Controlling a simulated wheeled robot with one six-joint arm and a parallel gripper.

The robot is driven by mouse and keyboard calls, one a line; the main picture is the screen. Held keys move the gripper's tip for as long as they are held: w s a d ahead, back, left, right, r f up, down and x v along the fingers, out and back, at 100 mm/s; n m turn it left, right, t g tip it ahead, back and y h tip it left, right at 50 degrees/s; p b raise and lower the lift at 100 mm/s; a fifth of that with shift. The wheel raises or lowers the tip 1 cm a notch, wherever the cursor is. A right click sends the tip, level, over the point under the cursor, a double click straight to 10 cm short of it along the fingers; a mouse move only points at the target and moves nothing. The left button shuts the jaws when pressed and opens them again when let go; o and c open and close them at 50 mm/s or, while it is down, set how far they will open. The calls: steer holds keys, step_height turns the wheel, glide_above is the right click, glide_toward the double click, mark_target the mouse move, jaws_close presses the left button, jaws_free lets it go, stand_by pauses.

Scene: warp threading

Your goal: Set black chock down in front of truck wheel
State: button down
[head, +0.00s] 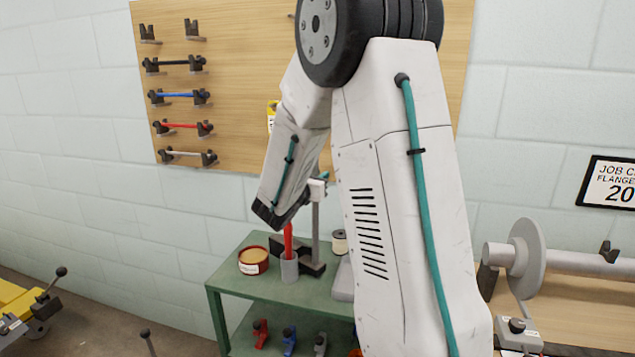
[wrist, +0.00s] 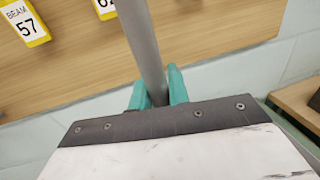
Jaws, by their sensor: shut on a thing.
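In the wrist view my gripper (wrist: 157,88) has its teal fingers closed on a grey rod (wrist: 145,45), which runs out of the top of the picture. What the rod belongs to cannot be told. In the head view my own arm covers the centre, and my gripper cannot be made out clearly. I cannot pick out the black chock in either view. A yellow truck-like frame (head: 18,302) with black-knobbed levers shows in part at the left edge; its wheel cannot be made out.
A green cart (head: 240,280) holds a round tin (head: 254,261) and a grey cup (head: 289,268) on top. Red (head: 260,333), blue (head: 289,338) and grey pieces stand on its lower shelf. A wooden board (head: 235,60) with bars hangs on the wall. Floor shows between truck and cart.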

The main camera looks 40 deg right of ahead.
steer(key=shift+f, duration=0.5)
steer(key=c, duration=1.3)
jaws_free()
steer(key=shift+a, duration=0.1)
